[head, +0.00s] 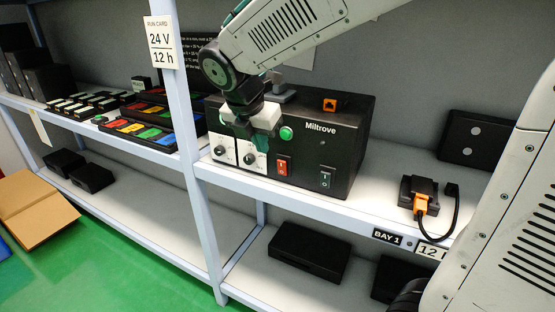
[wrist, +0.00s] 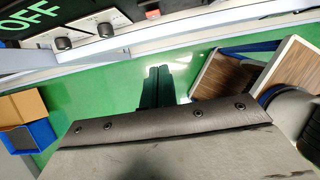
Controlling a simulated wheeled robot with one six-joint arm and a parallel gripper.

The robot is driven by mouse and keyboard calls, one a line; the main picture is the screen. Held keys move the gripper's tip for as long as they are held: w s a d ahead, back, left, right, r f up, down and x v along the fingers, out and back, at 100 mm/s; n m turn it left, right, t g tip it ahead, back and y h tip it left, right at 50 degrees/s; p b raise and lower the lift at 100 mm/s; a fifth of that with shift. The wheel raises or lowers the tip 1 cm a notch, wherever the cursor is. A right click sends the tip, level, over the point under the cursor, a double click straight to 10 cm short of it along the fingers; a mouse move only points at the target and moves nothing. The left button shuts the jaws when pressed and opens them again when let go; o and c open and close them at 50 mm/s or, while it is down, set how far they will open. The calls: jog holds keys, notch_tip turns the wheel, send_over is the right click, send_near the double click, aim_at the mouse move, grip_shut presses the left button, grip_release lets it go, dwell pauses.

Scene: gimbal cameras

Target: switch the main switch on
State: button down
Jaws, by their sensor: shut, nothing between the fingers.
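The black Miltrove unit (head: 335,150) stands on the shelf. Its front has a red rocker switch (head: 282,166) and a black rocker switch (head: 325,180) marked I and O. I cannot tell which is the main switch, or which way either is tipped. In the wrist view, green letters on the unit (wrist: 22,17) read OFF, and part of the red switch (wrist: 152,13) shows at the top edge. My gripper (wrist: 158,72) is shut and empty, apart from the red switch. In the head view my wrist hides part of the unit's upper left front.
Two knobs (head: 249,158) and a green button (head: 286,133) are on the unit's front. A black plug-like block with an orange connector (head: 420,203) and a cable lies to the right. A shelf post (head: 185,130) stands left of the unit. Green floor is open in front.

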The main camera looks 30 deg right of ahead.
send_near(282, 168)
jog(key=shift+s+a+x, duration=0.1)
jog(key=shift+a+x, duration=0.05)
jog(key=shift+x, duration=1.1)
jog(key=shift+s+a+x, duration=0.1)
jog(key=shift+a+x, duration=0.05)
jog(key=shift+x, duration=1.1)
jog(key=shift+w+f, duration=0.1)
